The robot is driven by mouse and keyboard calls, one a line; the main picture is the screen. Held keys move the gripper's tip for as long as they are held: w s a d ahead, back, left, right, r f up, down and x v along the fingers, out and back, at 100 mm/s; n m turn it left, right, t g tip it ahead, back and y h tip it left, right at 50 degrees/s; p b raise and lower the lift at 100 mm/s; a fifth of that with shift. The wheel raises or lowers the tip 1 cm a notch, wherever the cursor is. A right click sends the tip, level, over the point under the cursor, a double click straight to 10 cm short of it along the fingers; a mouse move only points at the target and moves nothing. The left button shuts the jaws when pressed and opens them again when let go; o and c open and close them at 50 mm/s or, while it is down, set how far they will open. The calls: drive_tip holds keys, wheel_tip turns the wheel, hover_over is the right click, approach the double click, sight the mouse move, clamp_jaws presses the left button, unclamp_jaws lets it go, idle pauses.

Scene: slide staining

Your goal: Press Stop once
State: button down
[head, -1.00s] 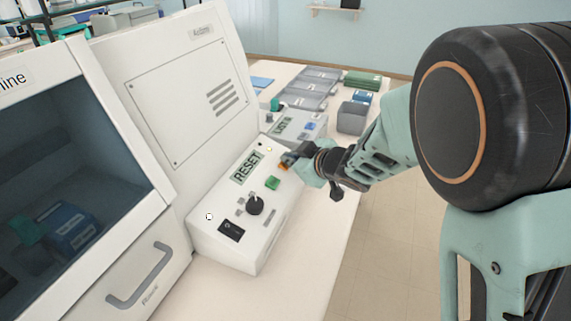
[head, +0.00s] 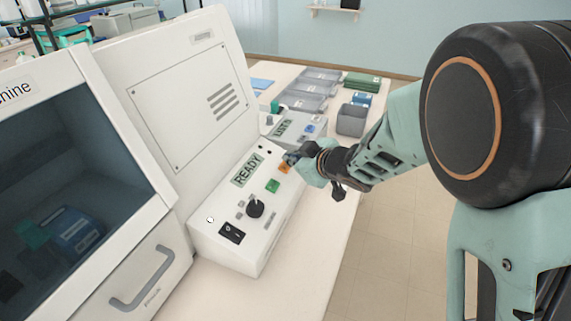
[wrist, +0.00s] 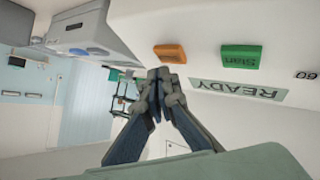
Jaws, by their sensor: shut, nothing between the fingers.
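The control panel (head: 214,218) on the white machine has an orange button (head: 284,168) and a green button (head: 272,186). In the wrist view the green button (wrist: 240,57) reads "Start"; the label on the orange button (wrist: 170,53) is not legible. The display (head: 247,170) reads "READY", and it shows upside down in the wrist view (wrist: 237,90). My gripper (head: 290,157) is shut and empty beside the orange button. In the wrist view its fingertips (wrist: 166,76) are close to that button, seemingly just apart from it.
A black knob (head: 255,206) and a black rocker switch (head: 232,232) sit lower on the panel. A second small device (head: 286,128) stands just behind it. Grey trays (head: 303,102) and a grey bin (head: 351,118) lie farther back. The table's right side is clear.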

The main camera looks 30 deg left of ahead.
drive_tip(key=r+p, duration=0.1)
drive_tip(key=d+r+p, duration=0.1)
drive_tip(key=r+p, duration=0.2)
drive_tip(key=shift+d+r+p, duration=0.35)
drive_tip(key=shift+w, duration=0.1)
idle(0.7)
